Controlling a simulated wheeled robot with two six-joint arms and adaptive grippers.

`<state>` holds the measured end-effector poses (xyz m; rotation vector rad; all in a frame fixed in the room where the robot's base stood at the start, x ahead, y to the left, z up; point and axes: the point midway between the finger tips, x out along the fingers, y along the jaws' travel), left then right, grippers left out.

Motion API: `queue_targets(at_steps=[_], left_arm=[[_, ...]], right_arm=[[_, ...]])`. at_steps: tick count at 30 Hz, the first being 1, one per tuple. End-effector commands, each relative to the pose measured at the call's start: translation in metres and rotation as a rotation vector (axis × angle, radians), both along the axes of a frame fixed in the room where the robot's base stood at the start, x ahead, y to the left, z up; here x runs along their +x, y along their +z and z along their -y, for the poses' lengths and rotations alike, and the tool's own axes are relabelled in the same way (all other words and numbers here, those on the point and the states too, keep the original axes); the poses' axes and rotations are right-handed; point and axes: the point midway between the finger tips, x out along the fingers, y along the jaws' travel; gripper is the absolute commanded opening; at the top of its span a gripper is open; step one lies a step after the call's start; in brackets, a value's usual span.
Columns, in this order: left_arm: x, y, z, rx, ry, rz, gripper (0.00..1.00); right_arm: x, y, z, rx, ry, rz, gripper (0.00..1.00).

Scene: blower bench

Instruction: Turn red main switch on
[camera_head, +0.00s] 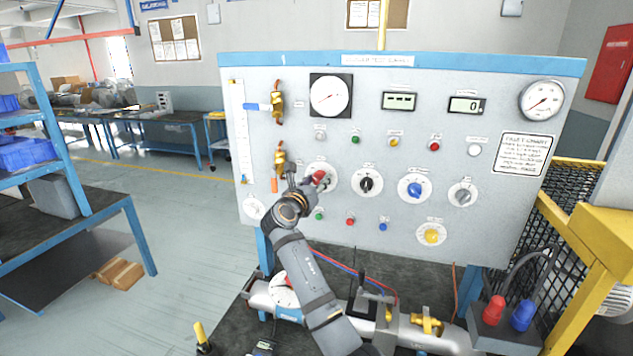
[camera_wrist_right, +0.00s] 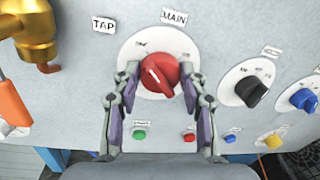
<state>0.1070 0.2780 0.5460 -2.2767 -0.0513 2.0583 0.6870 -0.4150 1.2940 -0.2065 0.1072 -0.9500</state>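The red main switch (camera_wrist_right: 160,75) is a round knob with a raised ridge on a white dial plate under a "MAIN" label. In the wrist view its ridge slants from upper left to lower right. In the head view the red knob (camera_head: 320,177) is partly covered by my right gripper. My right gripper (camera_wrist_right: 160,72) has one finger on each side of the knob. The fingers are apart, with a small gap visible on the left; contact on the right is unclear. My left gripper is not in view.
A black knob (camera_head: 367,181) and a blue knob (camera_head: 414,190) sit to the right on the panel (camera_head: 300,225). A brass tap (camera_wrist_right: 38,35) with an orange handle (camera_wrist_right: 10,105) is close on the left. Small coloured buttons lie below. Pipework (camera_head: 430,335) runs along the bench.

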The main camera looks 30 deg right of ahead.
Motion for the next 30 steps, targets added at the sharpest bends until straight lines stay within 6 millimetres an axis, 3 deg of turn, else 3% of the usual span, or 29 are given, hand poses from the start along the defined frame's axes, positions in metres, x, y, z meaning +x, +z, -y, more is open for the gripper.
queue_targets(at_steps=[1,5,17,30], left_arm=[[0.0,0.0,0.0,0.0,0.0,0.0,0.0],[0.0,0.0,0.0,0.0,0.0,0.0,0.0],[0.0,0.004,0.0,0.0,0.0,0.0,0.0],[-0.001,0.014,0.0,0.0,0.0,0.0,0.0]], right_arm=[[0.0,0.0,0.0,0.0,0.0,0.0,0.29],[0.0,0.0,0.0,0.0,0.0,0.0,0.12],[0.0,0.002,0.0,0.055,0.0,0.065,0.11],[-0.002,0.003,0.002,0.298,-0.001,0.351,0.11]])
